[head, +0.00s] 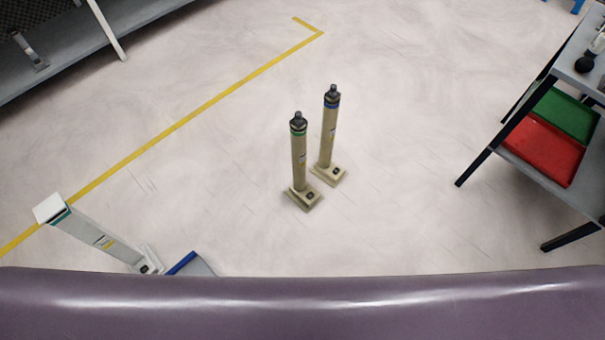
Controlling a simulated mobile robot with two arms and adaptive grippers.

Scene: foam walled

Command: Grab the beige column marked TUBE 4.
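Two beige columns stand upright on the floor in the middle of the head view. The nearer column (299,160) has a green band under its dark top and a square beige base. The farther column (328,135) has a blue band and stands just behind it to the right. Both carry small labels that are too small to read, so I cannot tell which is TUBE 4. A pale grey column (100,238) with a white top and teal band stands at lower left. Neither of my grippers is in view.
A smooth purple band (300,305) spans the bottom and hides the floor there. A dark-legged rack with a red tray (543,150) and a green tray (565,114) stands at right. A grey bench (75,45) is at upper left. Floor around the beige columns is clear.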

